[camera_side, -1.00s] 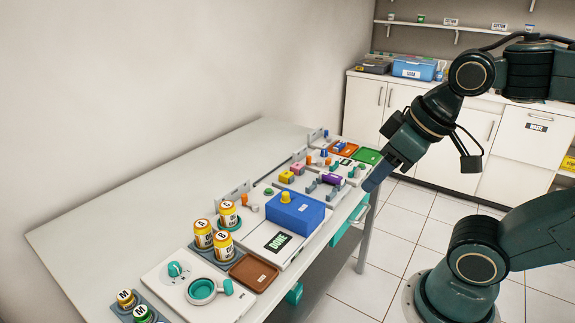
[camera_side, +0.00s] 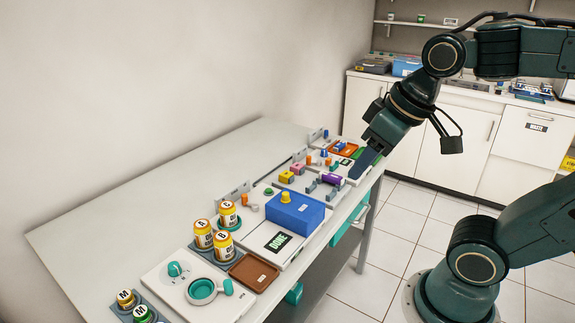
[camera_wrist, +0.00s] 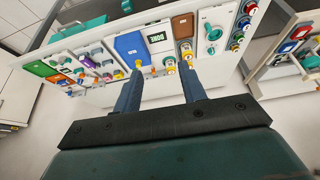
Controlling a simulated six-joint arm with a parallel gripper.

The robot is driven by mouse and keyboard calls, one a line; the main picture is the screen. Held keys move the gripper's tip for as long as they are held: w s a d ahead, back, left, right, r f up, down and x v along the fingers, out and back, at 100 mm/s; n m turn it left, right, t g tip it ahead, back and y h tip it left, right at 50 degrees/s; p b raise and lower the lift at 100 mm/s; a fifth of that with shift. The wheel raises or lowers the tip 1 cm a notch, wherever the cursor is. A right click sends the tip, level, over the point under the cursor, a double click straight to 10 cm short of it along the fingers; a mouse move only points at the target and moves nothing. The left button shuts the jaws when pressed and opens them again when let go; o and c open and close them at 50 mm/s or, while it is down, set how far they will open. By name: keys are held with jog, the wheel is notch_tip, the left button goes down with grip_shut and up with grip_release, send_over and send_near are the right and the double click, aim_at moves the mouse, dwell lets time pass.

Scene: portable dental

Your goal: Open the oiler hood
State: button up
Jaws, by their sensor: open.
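The likely oiler hood is a blue box-shaped cover (camera_side: 297,219) with a yellow knob (camera_side: 285,197) on top. It stands closed on a white panel on the bench, behind a dark "DONE" display. In the wrist view the blue cover (camera_wrist: 127,44) lies ahead of and a little left of my fingers, with its yellow knob (camera_wrist: 138,64) near the left fingertip. My gripper (camera_side: 358,172) is in the air to the right of the cover, over the bench's front side. In the wrist view my gripper (camera_wrist: 162,73) has its two fingers apart with nothing between them.
Labelled yellow jars (camera_side: 223,246), a brown tray (camera_side: 253,272) and a teal dial (camera_side: 174,269) stand in front of the cover. Small coloured parts (camera_side: 331,180) and a green tray (camera_side: 364,154) are behind it. The bench's left side (camera_side: 140,205) is clear.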

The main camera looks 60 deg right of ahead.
jog(key=w+d+g, duration=0.1)
jog(key=w+d, duration=0.1)
jog(key=w, duration=0.6)
jog(key=m+g, duration=0.3)
jog(key=g, duration=0.1)
send_over(285, 194)
notch_tip(285, 194, down, 10)
jog(key=f, duration=0.1)
jog(key=shift+d+r, duration=0.2)
notch_tip(285, 194, down, 14)
jog(key=shift+r, duration=0.1)
jog(key=shift+c, duration=0.4)
jog(key=shift+a, duration=0.1)
grip_shut()
